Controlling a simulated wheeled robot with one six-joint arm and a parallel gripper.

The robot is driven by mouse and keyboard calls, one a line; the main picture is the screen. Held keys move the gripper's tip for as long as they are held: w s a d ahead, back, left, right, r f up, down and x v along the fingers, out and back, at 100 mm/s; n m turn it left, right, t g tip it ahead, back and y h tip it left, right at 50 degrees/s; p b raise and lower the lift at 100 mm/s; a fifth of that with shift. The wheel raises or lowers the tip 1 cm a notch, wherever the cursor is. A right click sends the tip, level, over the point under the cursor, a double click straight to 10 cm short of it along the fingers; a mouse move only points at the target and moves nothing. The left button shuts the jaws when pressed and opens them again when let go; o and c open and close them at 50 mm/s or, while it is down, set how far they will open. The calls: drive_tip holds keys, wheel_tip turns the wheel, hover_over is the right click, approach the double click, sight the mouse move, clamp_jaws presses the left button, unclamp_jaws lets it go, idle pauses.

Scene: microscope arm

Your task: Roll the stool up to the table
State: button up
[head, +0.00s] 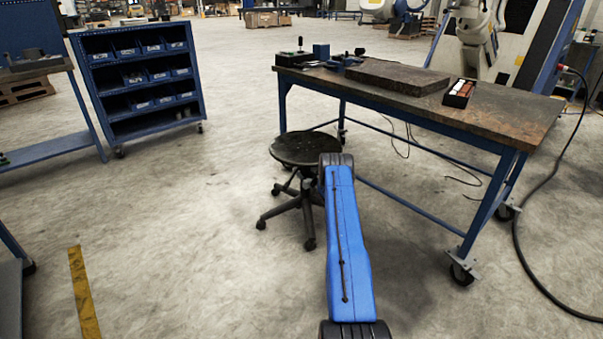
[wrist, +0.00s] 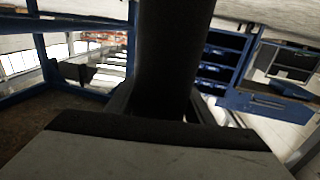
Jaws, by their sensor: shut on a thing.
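The stool (head: 293,149) has a round black seat and a dark wheeled base. It stands on the floor close to the left front side of the table (head: 500,118), which has a dark worn top and a blue frame on castors. The seat's edge is near the table's edge in the head view; whether they touch I cannot tell. My blue arm covers the seat's right side and hides my gripper there. In the wrist view my gripper (wrist: 162,106) is shut on a broad dark part of the stool (wrist: 172,55), with a finger on each side.
A dark slab (head: 397,76), a small box of coloured items (head: 459,93) and tools lie on the table. A blue bin rack (head: 140,75) stands at left. A black cable (head: 530,255) runs along the floor at right. The floor left of the stool is clear.

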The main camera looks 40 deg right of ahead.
drive_tip(key=o, duration=1.5)
drive_tip(key=shift+a, duration=0.1)
drive_tip(key=s+a, duration=0.2)
drive_tip(key=s, duration=1.5)
drive_tip(key=shift+a, duration=0.4)
drive_tip(key=shift+s, duration=0.1)
